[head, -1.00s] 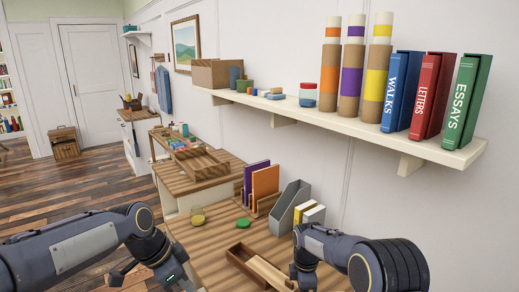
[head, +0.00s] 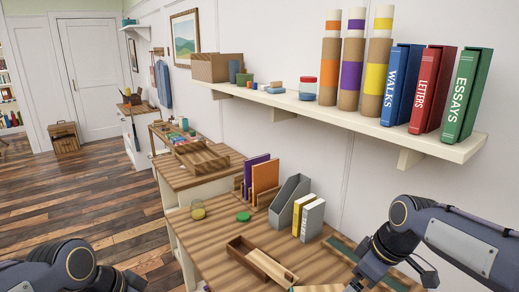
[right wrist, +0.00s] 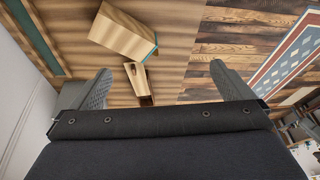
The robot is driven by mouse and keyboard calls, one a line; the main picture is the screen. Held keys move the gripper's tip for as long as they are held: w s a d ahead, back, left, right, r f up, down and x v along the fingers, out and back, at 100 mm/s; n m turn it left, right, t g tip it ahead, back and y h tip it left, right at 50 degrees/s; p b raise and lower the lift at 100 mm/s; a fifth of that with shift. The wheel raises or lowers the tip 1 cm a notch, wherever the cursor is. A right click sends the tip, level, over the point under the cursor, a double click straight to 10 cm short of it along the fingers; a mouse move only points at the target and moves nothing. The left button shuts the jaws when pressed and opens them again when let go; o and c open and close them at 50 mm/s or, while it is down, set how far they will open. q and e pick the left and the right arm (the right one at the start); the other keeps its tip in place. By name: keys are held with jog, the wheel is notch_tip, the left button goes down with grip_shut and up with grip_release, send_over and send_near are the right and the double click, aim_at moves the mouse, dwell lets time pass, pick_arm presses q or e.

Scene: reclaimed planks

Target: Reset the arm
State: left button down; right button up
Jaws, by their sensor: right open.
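My right arm comes in from the right in the head view, over the right side of the wooden desk (head: 225,235). In the right wrist view my right gripper (right wrist: 161,75) is open, its two fingers wide apart with nothing between them. Beyond the fingers a pale wooden block (right wrist: 122,32) and a small open wooden piece (right wrist: 138,82) show against the planks. My left arm shows only as dark links at the lower left of the head view; its gripper is out of frame.
A wall shelf (head: 440,147) with tubes and binders runs above.

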pick_arm(q)
jog(key=s+f+n+t, duration=0.2)
jog(key=s+f+n, duration=0.2)
jog(key=s+n, duration=0.3)
jog(key=s, duration=0.5)
pick_arm(e)
jog(key=s+a+f+m+t, duration=0.1)
jog(key=s+f+m+t, duration=0.2)
jog(key=s+m, duration=0.7)
jog(key=s, duration=1)
jog(key=shift+s+m+y, duration=0.3)
jog(key=shift+s+m, duration=0.05)
jog(key=shift+m, duration=0.05)
